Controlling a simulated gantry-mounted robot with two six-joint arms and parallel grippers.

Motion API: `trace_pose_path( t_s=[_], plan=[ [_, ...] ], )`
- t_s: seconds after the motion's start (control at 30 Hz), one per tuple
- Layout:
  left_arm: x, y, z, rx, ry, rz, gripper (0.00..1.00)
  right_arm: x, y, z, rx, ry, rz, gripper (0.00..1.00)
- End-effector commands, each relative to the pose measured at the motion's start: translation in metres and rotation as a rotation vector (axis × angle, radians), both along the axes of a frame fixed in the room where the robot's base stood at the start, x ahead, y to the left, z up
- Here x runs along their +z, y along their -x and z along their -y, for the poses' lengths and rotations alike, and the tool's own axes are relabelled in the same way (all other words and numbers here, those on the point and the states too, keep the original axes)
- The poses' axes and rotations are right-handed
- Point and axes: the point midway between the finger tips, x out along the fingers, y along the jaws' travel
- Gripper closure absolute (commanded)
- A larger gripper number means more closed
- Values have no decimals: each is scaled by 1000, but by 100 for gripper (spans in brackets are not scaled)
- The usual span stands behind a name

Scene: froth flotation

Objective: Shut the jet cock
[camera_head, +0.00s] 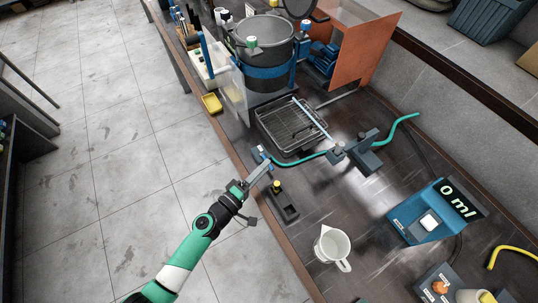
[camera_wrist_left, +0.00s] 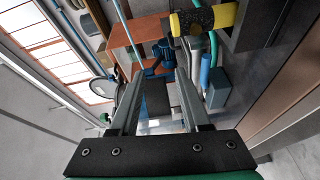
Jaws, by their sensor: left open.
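What looks like the jet cock is a dark grey fitting (camera_head: 352,152) on the teal hose, on the bench right of the wire tray; I cannot tell its lever's position. The teal hose (camera_head: 312,158) runs left from it to a small blue-and-white nozzle end (camera_head: 262,153) by the bench's front edge. My left gripper (camera_head: 263,170) is over the front edge, just below the nozzle end and well left of the cock. In the left wrist view its two fingers (camera_wrist_left: 158,78) are apart with nothing held between them. My right gripper is not in view.
A black holder with a yellow-topped piece (camera_head: 277,187) stands close right of my left gripper. A wire tray (camera_head: 292,125), a large pot (camera_head: 264,50), a white jug (camera_head: 332,246) and a blue scale reading 0 ml (camera_head: 425,218) are on the bench. Bare bench lies between jug and hose.

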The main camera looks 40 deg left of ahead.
Motion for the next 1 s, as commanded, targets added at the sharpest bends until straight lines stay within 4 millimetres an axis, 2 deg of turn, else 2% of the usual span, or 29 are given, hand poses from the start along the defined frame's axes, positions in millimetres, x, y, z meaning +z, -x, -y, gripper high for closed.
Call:
trace_pose_path(
  t_s=[0.03,0.1,0.13,0.2,0.33,0.47,0.8,1.0],
  plan=[
    [-23,26,-5,21,23,-80,53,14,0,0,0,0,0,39],
    [-43,50,-8,41,33,-138,53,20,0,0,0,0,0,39],
    [-46,56,-10,48,37,-150,53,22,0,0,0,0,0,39],
    [-49,61,-13,59,40,-161,53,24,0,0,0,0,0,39],
    [-51,58,-14,59,38,-157,53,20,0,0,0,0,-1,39],
    [-53,44,-14,56,37,-154,53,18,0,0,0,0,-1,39],
    [-67,-28,-17,55,37,-151,53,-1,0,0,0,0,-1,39],
    [-70,-52,-18,56,37,-152,53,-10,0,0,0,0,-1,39]
  ],
)
